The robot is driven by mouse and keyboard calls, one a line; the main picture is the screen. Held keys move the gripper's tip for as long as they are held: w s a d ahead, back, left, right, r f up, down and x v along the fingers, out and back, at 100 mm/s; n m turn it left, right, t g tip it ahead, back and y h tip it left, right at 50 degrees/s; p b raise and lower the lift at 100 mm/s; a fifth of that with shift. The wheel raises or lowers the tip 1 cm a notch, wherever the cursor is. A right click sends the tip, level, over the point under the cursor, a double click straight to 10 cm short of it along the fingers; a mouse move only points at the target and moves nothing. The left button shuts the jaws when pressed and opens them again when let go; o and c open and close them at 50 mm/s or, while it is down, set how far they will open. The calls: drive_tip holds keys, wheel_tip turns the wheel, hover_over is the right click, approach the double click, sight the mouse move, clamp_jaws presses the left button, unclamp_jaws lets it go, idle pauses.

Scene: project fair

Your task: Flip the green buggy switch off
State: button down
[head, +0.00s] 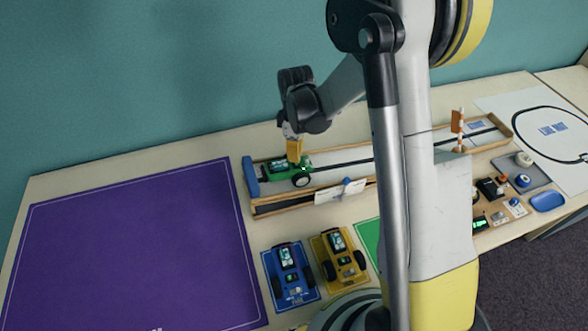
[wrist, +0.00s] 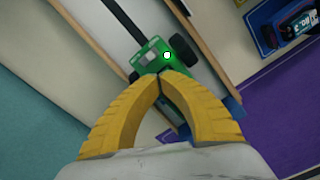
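The green buggy (head: 284,171) stands on the wooden track near its left end in the head view. It also shows in the wrist view (wrist: 149,58), with dark wheels and a bright white-green light (wrist: 167,55) on top. My gripper (head: 294,161) is directly over the buggy, pointing down. In the wrist view its yellow fingers (wrist: 160,74) come together at the tips, with nothing seen between them. The tips are at or just above the buggy's top; I cannot tell whether they touch. The switch and its position cannot be made out, and the fingers cover part of the buggy.
A blue end block (head: 251,177) closes the track's left end. A white card (head: 340,191) stands at its front. A blue buggy (head: 288,270) and a yellow buggy (head: 338,255) sit in front. A purple mat (head: 130,250) lies clear at left. My arm hides the track's middle.

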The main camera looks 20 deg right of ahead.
drive_tip(key=shift+f+b, duration=0.6)
drive_tip(key=shift+f, duration=0.1)
drive_tip(key=shift+r, duration=0.15)
drive_tip(key=shift+r+p, duration=2.15)
drive_tip(key=shift+r, duration=1.2)
